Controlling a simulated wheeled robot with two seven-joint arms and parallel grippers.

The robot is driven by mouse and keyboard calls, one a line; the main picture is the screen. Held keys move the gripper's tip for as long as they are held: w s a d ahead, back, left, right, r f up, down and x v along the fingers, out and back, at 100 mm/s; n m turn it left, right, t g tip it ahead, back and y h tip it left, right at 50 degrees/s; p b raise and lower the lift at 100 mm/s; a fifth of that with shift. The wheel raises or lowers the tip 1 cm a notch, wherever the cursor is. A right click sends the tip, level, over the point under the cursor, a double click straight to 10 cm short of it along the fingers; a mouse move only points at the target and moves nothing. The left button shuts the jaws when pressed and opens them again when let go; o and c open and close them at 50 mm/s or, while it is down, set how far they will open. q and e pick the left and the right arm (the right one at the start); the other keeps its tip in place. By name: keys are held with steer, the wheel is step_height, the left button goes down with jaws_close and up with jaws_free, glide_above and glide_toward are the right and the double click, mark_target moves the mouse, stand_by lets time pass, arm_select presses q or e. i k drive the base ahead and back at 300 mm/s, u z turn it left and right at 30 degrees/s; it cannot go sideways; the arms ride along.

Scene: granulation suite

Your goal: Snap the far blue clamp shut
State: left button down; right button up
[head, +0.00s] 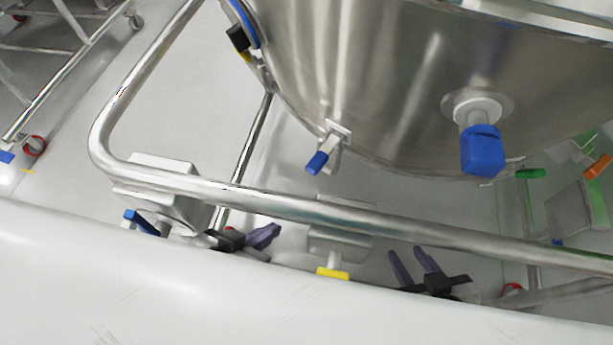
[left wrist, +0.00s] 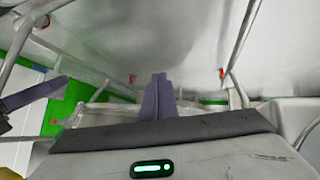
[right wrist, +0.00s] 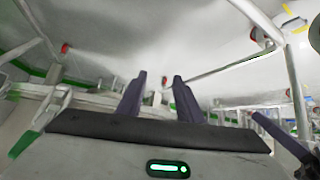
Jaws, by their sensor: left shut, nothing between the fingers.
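A small blue-handled clamp (head: 318,162) hangs on the lower side of the steel vessel (head: 370,80) in the head view, its handle angled down and left. A larger blue handle (head: 481,150) sits on a round fitting to its right. I cannot tell which blue part is the far clamp. My left gripper (head: 264,236) is low, beyond the white edge, with its purple fingers together and empty; they also meet in the left wrist view (left wrist: 157,98). My right gripper (head: 413,263) has its fingers apart and empty, also in the right wrist view (right wrist: 158,97). Both are well apart from the blue parts.
A steel tube rail (head: 290,208) crosses between my grippers and the vessel. A blue strip (head: 246,22) edges the vessel at upper left. A yellow-handled part (head: 332,273) lies between my grippers. Green (head: 530,174) and orange (head: 598,167) handles are at right.

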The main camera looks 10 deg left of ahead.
mark_target(317, 162)
steer(key=k, duration=0.5)
steer(key=u, duration=1.7)
steer(key=k, duration=0.75)
steer(key=z, duration=1.35)
steer(key=i, duration=1)
